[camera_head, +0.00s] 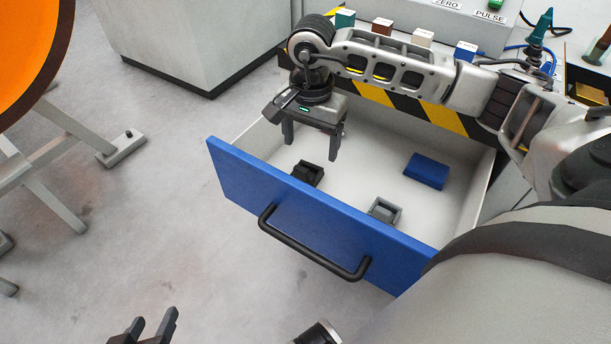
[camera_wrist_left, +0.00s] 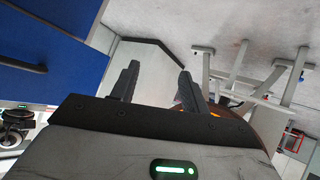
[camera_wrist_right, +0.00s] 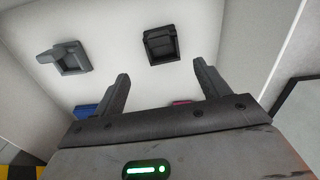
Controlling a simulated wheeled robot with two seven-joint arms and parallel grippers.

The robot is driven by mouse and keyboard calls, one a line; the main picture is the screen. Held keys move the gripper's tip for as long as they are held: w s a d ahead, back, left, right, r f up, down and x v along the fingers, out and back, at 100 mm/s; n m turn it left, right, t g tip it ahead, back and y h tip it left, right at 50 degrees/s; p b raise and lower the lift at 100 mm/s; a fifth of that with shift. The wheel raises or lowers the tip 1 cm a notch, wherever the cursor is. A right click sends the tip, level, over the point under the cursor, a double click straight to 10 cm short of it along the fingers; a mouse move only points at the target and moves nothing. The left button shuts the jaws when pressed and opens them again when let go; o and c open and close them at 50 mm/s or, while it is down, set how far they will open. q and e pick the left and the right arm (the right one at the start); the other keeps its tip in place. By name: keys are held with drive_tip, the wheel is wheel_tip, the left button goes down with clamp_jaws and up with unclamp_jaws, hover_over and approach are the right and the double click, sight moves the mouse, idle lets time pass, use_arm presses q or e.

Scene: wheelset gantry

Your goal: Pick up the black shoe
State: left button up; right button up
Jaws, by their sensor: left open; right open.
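The black shoe (camera_head: 308,173) is a small dark block with a hollow, lying on the white floor of the open drawer (camera_head: 320,229), near its front panel. It also shows in the right wrist view (camera_wrist_right: 161,45), just beyond and between my fingertips. My right gripper (camera_head: 311,146) hangs over the drawer with its fingers down. It is open and empty, above and apart from the black shoe. My left gripper (camera_head: 150,325) is open and empty, low in front of the drawer, and also shows in the left wrist view (camera_wrist_left: 159,72).
A grey shoe (camera_head: 384,211) and a blue block (camera_head: 427,171) lie in the drawer. A pinkish-red thing (camera_wrist_right: 181,103) is partly hidden behind my right gripper. The drawer walls and black handle (camera_head: 313,250) bound the space. An orange wheel (camera_head: 25,50) stands at left.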

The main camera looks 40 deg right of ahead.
sight(307, 166)
drive_tip(key=f, duration=0.2)
drive_tip(key=f+b, duration=0.1)
drive_tip(key=f, duration=0.4)
drive_tip(key=shift+w+a+f, duration=0.15)
drive_tip(key=shift+a, duration=0.1)
drive_tip(key=c, duration=1.1)
